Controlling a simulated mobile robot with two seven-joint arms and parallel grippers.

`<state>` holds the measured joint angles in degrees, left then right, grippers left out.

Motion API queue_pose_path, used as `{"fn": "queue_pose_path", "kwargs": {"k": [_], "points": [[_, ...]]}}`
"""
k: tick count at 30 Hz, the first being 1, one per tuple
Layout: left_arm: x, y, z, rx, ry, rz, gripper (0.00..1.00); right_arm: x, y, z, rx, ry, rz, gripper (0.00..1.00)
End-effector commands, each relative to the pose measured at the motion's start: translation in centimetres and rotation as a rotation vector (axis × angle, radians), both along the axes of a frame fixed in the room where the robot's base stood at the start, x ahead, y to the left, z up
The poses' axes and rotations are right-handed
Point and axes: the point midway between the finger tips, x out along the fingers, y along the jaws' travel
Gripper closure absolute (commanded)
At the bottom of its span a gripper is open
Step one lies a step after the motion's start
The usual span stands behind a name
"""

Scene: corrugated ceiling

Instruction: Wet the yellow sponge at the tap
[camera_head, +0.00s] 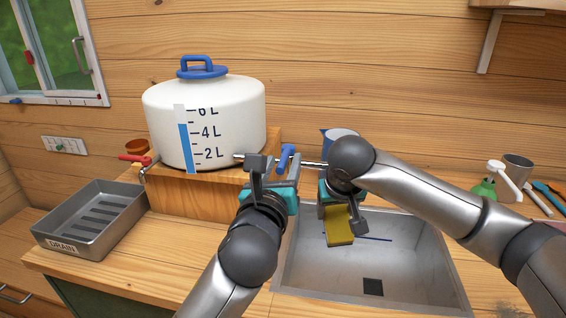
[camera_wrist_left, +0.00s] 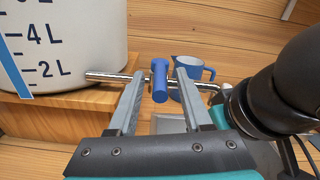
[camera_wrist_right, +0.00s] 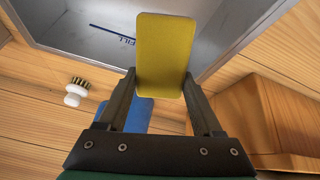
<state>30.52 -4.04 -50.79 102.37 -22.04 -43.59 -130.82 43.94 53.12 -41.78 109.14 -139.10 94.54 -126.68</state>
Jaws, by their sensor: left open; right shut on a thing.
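The yellow sponge (camera_head: 339,226) is held over the sink (camera_head: 420,262) by my right gripper (camera_head: 338,203). The right wrist view shows the sponge (camera_wrist_right: 165,55) between both fingers. The tap has a metal pipe (camera_wrist_left: 105,76) running from the white tank and a blue handle (camera_head: 286,157). My left gripper (camera_head: 275,168) is open at the tap, with its fingers either side of the blue handle (camera_wrist_left: 159,82). I cannot tell whether a finger touches it. The spout end is hidden behind my right arm in the head view. No running water is visible.
The white tank (camera_head: 225,120) stands on a wooden block (camera_head: 190,192). A red-handled tap (camera_head: 135,159) is on its left, near a grey drain tray (camera_head: 90,220). A blue jug (camera_wrist_left: 190,70) stands behind the tap. A brush (camera_wrist_right: 76,92) lies beside the sink.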

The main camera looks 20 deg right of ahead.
Motion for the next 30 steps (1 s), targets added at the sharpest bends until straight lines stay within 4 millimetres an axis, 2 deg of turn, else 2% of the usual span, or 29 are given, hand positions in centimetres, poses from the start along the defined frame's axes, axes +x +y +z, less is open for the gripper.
{"fn": "queue_pose_path", "kwargs": {"k": [12, 25, 30], "points": [[0.47, -0.3, 0.04, -0.001, -0.001, -0.001, 0.5, 0.0, 0.0, 0.01, 0.0, 0.0, 0.0, 0.85], [0.45, -0.28, 0.01, 0.0, 0.0, 0.0, 0.99, 0.01, 0.0, 0.0, 0.0, 0.0, 0.0, 0.85], [0.45, -0.29, 0.0, 0.0, 0.0, 0.0, 1.0, 0.0, 0.0, 0.01, 0.0, 0.0, 0.0, 0.85]]}}
